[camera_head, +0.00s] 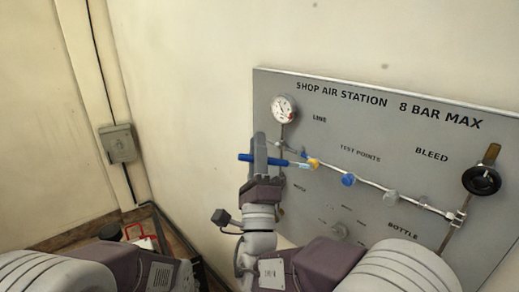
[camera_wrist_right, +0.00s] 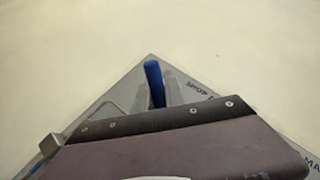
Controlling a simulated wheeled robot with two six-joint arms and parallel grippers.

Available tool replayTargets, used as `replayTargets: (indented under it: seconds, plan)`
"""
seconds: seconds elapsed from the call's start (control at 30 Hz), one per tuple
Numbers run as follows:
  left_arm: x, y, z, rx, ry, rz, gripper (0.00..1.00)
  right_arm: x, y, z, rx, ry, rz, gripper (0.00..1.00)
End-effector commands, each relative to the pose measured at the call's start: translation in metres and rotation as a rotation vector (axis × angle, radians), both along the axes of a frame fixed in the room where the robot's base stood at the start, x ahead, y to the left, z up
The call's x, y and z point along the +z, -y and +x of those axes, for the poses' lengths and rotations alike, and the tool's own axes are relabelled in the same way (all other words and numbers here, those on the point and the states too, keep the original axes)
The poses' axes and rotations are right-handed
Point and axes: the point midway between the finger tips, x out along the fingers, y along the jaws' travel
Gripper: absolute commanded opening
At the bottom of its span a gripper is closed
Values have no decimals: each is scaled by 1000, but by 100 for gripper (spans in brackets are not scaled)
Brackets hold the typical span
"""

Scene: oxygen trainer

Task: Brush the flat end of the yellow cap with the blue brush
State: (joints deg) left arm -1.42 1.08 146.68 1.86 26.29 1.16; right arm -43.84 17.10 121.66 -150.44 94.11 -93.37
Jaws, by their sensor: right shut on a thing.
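My right gripper (camera_head: 260,152) is shut on the blue brush (camera_head: 245,157), in front of the panel's left part. The brush lies nearly level across the fingers, and its pale tip points right at the yellow cap (camera_head: 314,164). The tip is at or very near the cap; I cannot tell whether they touch. The yellow cap sits on the slanting pipe. In the right wrist view the blue brush handle (camera_wrist_right: 154,82) stands out between the two grey fingers, and the cap is not visible. My left gripper is out of view.
The grey panel (camera_head: 390,110) carries a gauge (camera_head: 284,108), a blue cap (camera_head: 348,180), a grey cap (camera_head: 390,196) and a black bleed knob (camera_head: 481,180) along the pipe. A grey box (camera_head: 119,144) hangs on the left wall. Space between box and panel is clear.

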Motion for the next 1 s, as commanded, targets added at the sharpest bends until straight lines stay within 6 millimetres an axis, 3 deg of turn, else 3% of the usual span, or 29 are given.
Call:
replayTargets:
  seconds: [0.37,0.8,1.0]
  plan:
    - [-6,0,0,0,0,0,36,-1,10,-6,-1,-1,-1,0]
    - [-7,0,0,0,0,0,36,0,0,1,0,0,-2,0]
    - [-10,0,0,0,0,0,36,-1,-13,-13,4,-1,-1,0]
